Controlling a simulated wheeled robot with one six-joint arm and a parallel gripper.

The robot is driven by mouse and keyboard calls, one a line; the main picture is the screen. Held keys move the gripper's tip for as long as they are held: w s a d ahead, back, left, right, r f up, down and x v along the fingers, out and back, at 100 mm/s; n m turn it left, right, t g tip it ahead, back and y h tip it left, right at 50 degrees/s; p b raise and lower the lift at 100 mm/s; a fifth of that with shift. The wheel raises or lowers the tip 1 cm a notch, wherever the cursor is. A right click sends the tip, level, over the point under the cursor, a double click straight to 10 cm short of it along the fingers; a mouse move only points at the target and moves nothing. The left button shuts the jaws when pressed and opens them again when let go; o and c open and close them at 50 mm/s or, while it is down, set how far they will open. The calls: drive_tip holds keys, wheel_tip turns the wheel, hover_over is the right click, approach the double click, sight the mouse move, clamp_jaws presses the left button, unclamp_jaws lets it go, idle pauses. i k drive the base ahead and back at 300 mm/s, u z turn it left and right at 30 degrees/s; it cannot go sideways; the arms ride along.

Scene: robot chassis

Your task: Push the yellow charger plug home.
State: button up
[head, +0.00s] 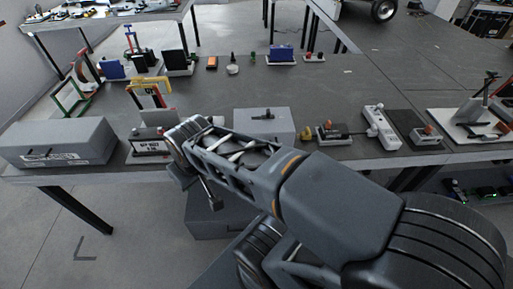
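A small yellow object (306,131), which looks like the charger plug, is on the front part of the table, just right of a grey box. It is too small to tell whether it sits in a socket or how deep. A white power strip (379,127) lies farther right, apart from it. My gripper (209,195) hangs at the end of my arm near the table's front edge, well left of the yellow object. It is small and partly hidden by my arm, so its fingers cannot be made out.
A grey box (264,124) stands behind my arm. A long grey case (58,142) and a labelled stand (147,146) are at the left. Several small fixtures line the back.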

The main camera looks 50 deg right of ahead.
sight(306, 135)
drive_tip(key=k, duration=1)
drive_tip(key=z, duration=1)
drive_tip(key=i, duration=0.5)
drive_tip(key=u, duration=0.05)
